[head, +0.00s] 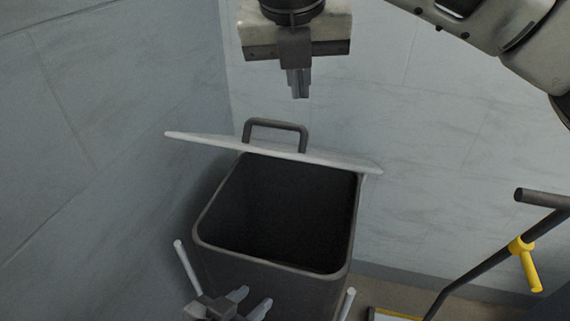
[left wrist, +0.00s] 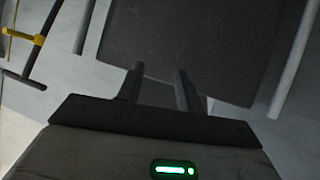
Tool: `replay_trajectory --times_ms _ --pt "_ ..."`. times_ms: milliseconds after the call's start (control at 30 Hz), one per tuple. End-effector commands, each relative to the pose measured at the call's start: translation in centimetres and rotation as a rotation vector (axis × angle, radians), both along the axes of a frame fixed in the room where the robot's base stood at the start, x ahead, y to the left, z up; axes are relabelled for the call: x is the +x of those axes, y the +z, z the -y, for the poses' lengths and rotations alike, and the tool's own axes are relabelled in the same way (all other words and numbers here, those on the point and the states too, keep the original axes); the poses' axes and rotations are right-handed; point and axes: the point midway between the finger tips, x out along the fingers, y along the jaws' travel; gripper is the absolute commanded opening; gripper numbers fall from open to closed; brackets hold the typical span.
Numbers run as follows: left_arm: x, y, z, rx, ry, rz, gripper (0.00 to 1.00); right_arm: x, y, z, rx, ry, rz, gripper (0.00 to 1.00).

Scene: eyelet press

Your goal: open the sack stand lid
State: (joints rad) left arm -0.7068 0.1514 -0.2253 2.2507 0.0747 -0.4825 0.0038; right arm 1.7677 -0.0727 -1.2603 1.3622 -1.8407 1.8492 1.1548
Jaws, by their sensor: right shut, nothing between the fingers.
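The sack stand (head: 200,235) is a dark open-topped bin below the middle of the head view. Its pale lid (head: 340,164) is raised at the far side and seen nearly edge-on, with a dark handle (head: 275,124) showing behind it. The dark inside of the bin is exposed. My right gripper (head: 299,97) is shut and empty, above and apart from the lid handle. My left gripper (head: 251,302) is low at the near side of the bin, its fingers apart with nothing seen between them. In the left wrist view, its fingers (left wrist: 159,84) point at a dark panel (left wrist: 190,45).
Pale bars (head: 187,268) stand on either side of the bin's near face. A dark pole with a yellow grip (head: 527,265) is at the right. Grey tiled walls (head: 110,120) close in on the left and behind.

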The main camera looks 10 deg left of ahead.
Motion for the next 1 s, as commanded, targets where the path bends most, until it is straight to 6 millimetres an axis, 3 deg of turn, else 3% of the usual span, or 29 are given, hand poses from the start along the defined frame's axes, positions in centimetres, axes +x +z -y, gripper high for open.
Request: replay_trajectory --times_ms 33,200,300,467,800,1000 --pt "0.0 -1.3 0.1 -0.008 0.000 0.007 0.36 -1.2 -1.3 -0.9 0.014 -0.047 0.064 0.00" --pt "0.0 -1.6 0.3 -0.022 -0.002 0.018 0.36 -3.3 -1.5 -2.3 0.083 -0.178 0.194 0.00" --pt "0.0 -1.5 0.3 -0.024 -0.002 0.020 0.36 -3.6 -1.7 -2.6 0.105 -0.208 0.219 0.00" --pt "-0.1 -1.3 0.3 -0.024 -0.002 0.020 0.36 -2.5 -3.1 -2.4 0.106 -0.220 0.219 0.00" --pt "0.0 -1.1 0.2 -0.023 0.001 0.026 0.36 0.9 -8.0 -2.3 0.106 -0.218 0.217 0.00" --pt "-0.1 -1.0 0.2 -0.023 0.002 0.027 0.36 1.9 -9.3 -2.3 0.106 -0.218 0.218 0.00"
